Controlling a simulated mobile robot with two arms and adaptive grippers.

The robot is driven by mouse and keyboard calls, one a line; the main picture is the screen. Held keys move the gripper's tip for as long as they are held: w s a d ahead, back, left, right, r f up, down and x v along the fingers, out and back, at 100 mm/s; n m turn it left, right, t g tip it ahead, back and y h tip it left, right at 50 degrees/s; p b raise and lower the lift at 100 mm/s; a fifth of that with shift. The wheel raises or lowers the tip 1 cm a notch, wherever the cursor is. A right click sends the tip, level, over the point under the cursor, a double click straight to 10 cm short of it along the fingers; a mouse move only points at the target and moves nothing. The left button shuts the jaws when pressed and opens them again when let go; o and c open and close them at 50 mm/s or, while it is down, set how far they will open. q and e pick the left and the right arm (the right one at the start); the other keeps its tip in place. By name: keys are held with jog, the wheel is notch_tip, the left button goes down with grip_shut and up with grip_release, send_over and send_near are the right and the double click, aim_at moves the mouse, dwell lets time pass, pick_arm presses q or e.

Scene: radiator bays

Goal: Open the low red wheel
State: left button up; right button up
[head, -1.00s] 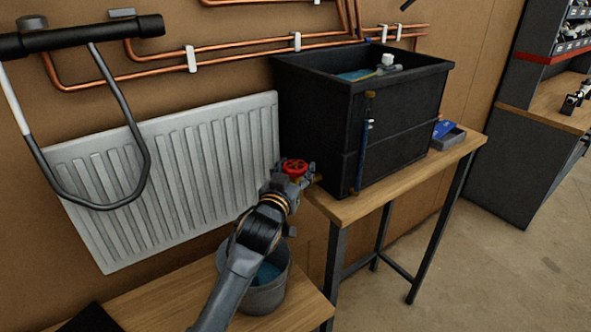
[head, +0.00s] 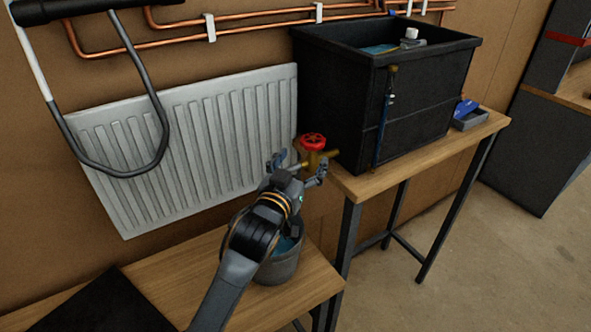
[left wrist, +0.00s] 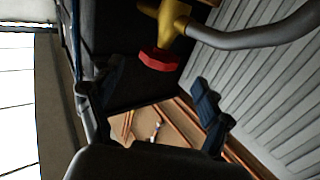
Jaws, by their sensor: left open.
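The low red wheel (head: 313,141) sits on top of a brass valve (head: 316,160) at the lower left side of the black tank (head: 415,110). In the left wrist view the red wheel (left wrist: 158,60) and brass valve (left wrist: 172,20) show near the top, beyond the fingers. My left gripper (head: 299,167) is open and empty, with its fingers spread just below and on the near side of the wheel. The wheel looks clear of both fingers. In the left wrist view the gripper (left wrist: 155,98) has nothing between its fingers. My right gripper is not in view.
A grey bucket (head: 280,268) with blue liquid stands on the low wooden bench (head: 170,285) under my left arm. A white radiator (head: 200,145) is on the wall behind. The tank stands on a taller table (head: 400,168). Copper pipes (head: 260,25) run above.

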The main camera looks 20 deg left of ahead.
pick_arm(q)
jog(key=s, duration=0.4)
dwell(0.3)
